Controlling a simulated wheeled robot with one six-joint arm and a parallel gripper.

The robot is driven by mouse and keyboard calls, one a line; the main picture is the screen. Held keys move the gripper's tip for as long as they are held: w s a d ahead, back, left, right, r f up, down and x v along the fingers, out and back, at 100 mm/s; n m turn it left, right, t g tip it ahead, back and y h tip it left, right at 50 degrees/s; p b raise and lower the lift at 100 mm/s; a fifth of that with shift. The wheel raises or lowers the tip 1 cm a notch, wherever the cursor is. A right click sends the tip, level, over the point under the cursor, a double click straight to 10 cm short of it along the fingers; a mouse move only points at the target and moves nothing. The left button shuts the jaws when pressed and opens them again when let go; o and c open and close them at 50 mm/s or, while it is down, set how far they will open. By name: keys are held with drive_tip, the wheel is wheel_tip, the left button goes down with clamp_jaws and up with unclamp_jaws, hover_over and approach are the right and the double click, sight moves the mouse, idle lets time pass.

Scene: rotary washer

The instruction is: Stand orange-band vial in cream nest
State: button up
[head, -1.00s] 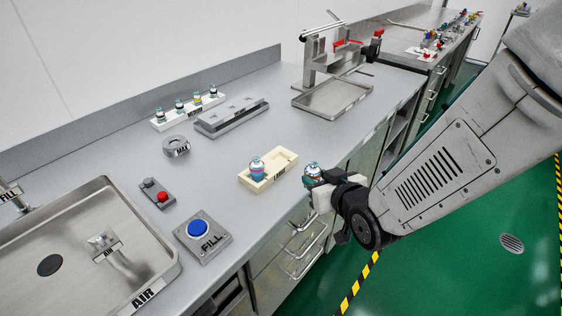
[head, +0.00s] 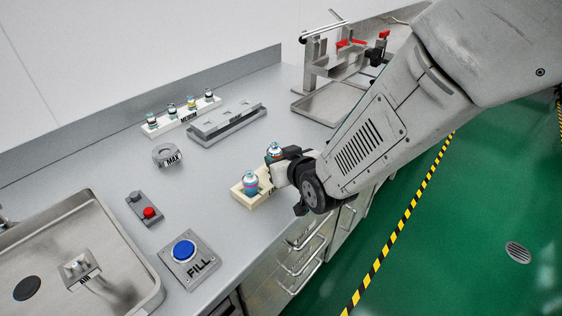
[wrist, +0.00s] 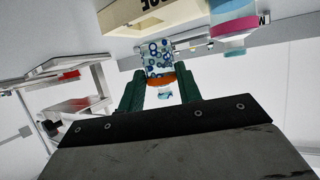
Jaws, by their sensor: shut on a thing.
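My gripper (wrist: 160,90) is shut on the orange-band vial (wrist: 158,57), a clear vial with blue ring shapes and an orange band. The wrist view is upside down, so the vial's base points up in the picture. In the head view the vial (head: 274,149) shows upright near the right end of the cream nest (head: 240,200). Its base is hidden by my gripper, and I cannot tell if it is over the nest or just beside it. The nest also shows in the wrist view (wrist: 140,17). A second vial (head: 250,184) with a pink band stands in the nest's left end.
Behind are a white rack (head: 160,129) of several vials, a grey slotted block (head: 228,122) and a round MAX piece (head: 166,155). At front left are a red-button box (head: 146,210), a blue FILL button (head: 184,251) and a sink (head: 95,205). A metal tray stand (head: 325,100) is behind my arm.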

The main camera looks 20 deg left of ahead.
drive_tip(key=shift+w, duration=0.45)
drive_tip(key=f, duration=0.3)
drive_tip(key=shift+w+a+f, duration=0.15)
drive_tip(key=shift+w+f, duration=0.05)
drive_tip(key=shift+f, duration=0.1)
drive_tip(key=shift+w, duration=0.1)
drive_tip(key=o, duration=1)
